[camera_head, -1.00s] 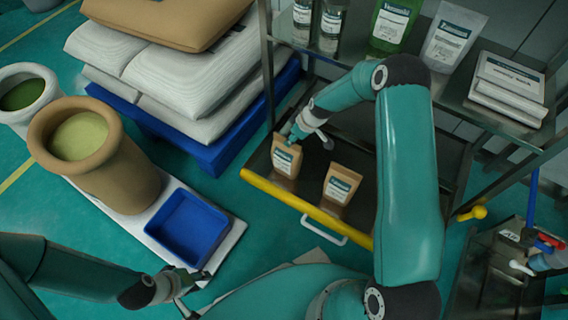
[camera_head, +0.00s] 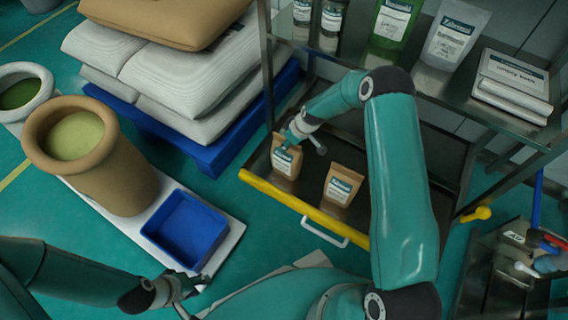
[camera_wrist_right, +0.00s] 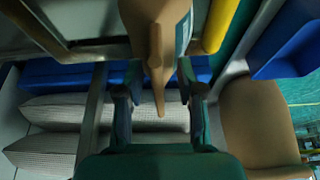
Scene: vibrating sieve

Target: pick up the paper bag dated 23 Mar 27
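Two brown paper bags with white labels stand in the open drawer, a left one (camera_head: 285,161) and a right one (camera_head: 341,187). The dates are too small to read. In the right wrist view the bag's folded top (camera_wrist_right: 158,70) sits between the two open fingers (camera_wrist_right: 158,82), with a gap visible on each side. My left gripper (camera_head: 188,294) is low in the head view, near the blue tray, with its fingers apart and empty.
The drawer has a yellow front edge (camera_head: 290,202) and a white handle (camera_head: 325,232). Shelves above hold jars and pouches (camera_head: 454,36). White sacks (camera_head: 190,70) lie on a blue pallet (camera_head: 212,157).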

